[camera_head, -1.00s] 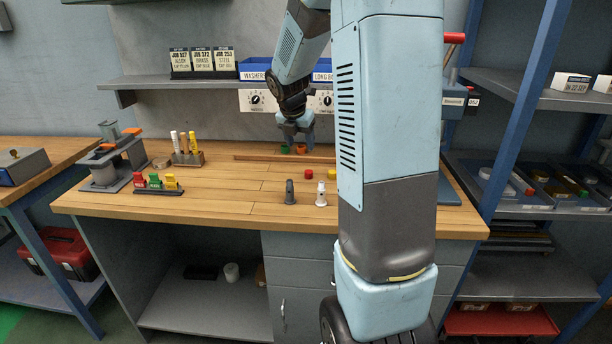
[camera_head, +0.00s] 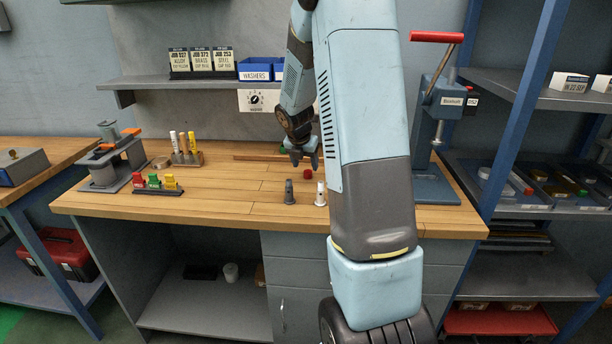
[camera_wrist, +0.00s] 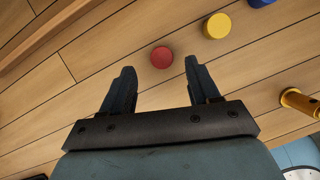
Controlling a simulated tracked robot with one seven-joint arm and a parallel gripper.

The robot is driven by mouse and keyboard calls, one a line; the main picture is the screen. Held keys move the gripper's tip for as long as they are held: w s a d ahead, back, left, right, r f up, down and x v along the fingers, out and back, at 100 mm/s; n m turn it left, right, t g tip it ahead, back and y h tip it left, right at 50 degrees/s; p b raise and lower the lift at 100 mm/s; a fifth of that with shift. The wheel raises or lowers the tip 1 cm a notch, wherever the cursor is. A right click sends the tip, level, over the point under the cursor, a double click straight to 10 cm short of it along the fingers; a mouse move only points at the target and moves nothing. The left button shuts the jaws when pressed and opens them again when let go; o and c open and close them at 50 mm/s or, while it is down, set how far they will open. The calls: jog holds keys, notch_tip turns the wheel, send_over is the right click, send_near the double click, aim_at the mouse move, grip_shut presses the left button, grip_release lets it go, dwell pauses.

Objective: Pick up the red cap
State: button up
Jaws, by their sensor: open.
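The red cap (camera_wrist: 162,57) is a small round disc lying flat on the wooden bench top. In the wrist view it lies just beyond and between my two fingertips, not touching them. The red cap also shows in the head view (camera_head: 308,174), just below and right of my gripper (camera_head: 304,160). In the wrist view my gripper (camera_wrist: 163,72) is open, with nothing between its fingers.
A yellow cap (camera_wrist: 217,26) and a blue cap (camera_wrist: 262,2) lie right of the red one. A brass piece (camera_wrist: 300,102) is at the right. A grey figure-like piece (camera_head: 289,192) and a white one (camera_head: 320,194) stand in front on the bench. An arbor press (camera_head: 436,150) stands at right.

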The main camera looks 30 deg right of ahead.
aim_at(308, 171)
jog(key=shift+x, duration=1.9)
jog(key=shift+d, duration=0.1)
jog(key=shift+c, duration=0.4)
jog(key=c, duration=1)
jog(key=shift+r, duration=0.15)
